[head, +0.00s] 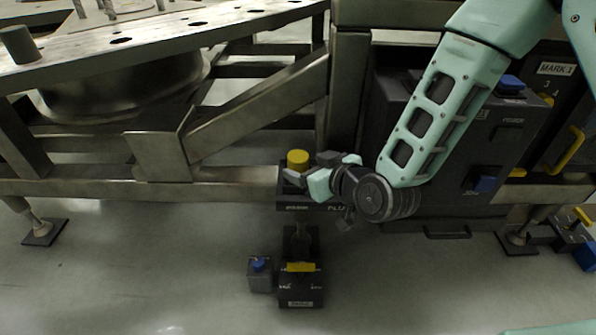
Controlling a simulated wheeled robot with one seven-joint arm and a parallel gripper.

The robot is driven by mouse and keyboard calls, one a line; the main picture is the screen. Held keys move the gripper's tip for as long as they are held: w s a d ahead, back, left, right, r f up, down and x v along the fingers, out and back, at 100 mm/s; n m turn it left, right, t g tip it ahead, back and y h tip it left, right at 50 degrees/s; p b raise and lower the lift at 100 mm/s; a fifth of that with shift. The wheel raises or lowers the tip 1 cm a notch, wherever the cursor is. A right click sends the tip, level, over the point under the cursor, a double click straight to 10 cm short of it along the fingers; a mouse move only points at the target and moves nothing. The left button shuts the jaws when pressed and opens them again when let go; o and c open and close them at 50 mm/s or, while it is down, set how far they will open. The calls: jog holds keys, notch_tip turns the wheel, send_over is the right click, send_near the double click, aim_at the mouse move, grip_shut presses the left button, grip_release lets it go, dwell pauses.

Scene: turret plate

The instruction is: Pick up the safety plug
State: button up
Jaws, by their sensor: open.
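A round yellow cap (298,157), which looks like the top of the safety plug, stands up from a dark box (296,204). Letters reading "PLU" show on the box's front, and the rest of that label is hidden by my gripper. My gripper (307,178) is open, at the right of and just in front of the yellow cap. Its fingers overlap the lower part of the plug in the picture. I cannot tell whether they touch it. The plug's lower body is mostly hidden.
On the floor below stand a black unit with a yellow bar (301,267) and a small grey box with a blue knob (259,276). A steel frame (235,183) runs behind. A dark cabinet (395,110) stands behind my arm.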

aim_at(304, 165)
jog(key=b+x, duration=0.1)
jog(key=x, duration=0.3)
jog(key=shift+w+a+f, duration=0.15)
jog(key=shift+w, duration=0.15)
jog(key=c, duration=1.2)
